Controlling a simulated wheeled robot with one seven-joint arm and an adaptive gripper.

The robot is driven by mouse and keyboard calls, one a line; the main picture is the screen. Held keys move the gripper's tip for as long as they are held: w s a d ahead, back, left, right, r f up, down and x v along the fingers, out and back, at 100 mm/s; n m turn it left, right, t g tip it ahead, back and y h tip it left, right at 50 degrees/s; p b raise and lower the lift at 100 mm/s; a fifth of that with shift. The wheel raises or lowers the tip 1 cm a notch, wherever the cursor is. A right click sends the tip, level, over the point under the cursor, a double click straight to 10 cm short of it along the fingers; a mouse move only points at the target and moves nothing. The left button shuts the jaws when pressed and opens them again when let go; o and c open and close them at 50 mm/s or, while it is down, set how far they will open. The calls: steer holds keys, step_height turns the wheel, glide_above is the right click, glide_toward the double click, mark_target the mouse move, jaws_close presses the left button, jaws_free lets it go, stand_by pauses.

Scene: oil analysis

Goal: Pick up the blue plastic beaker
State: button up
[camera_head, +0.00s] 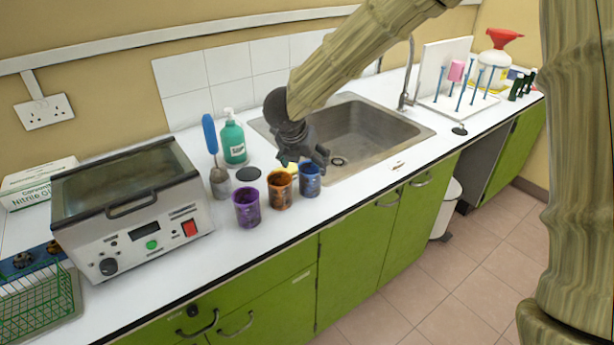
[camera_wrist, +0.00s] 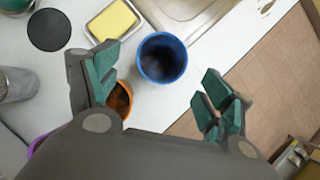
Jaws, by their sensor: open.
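The blue plastic beaker (camera_head: 309,181) stands upright on the white counter in front of the sink, at the right end of a row of three beakers. In the wrist view the blue beaker (camera_wrist: 162,58) shows from above, its inside dark, a little beyond the fingertips and between their lines. My gripper (camera_head: 303,158) is just above and behind the blue beaker in the head view. In the wrist view my gripper (camera_wrist: 158,88) is open, with green pads on spread fingers and nothing held.
The orange beaker (camera_head: 280,189) stands close left of the blue one, then the purple beaker (camera_head: 246,207). A yellow sponge (camera_wrist: 113,20) lies in a dish behind. The sink (camera_head: 370,130) is behind; the counter's front edge is near. A green soap bottle (camera_head: 234,142) stands behind left.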

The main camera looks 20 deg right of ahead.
mark_target(310, 170)
steer(key=shift+w+d+f, duration=0.1)
steer(key=shift+d+f, duration=0.15)
steer(key=shift+f, duration=0.25)
steer(key=x, duration=0.3)
steer(key=shift+w+f, duration=0.25)
steer(key=shift+w+d+f+p, duration=0.15)
steer(key=shift+d+f+p, duration=0.1)
steer(key=shift+f+p, duration=0.2)
steer(key=shift+p+x, duration=0.5)
steer(key=shift+x, duration=1.7)
steer(key=c, duration=1)
steer(key=shift+o, duration=0.2)
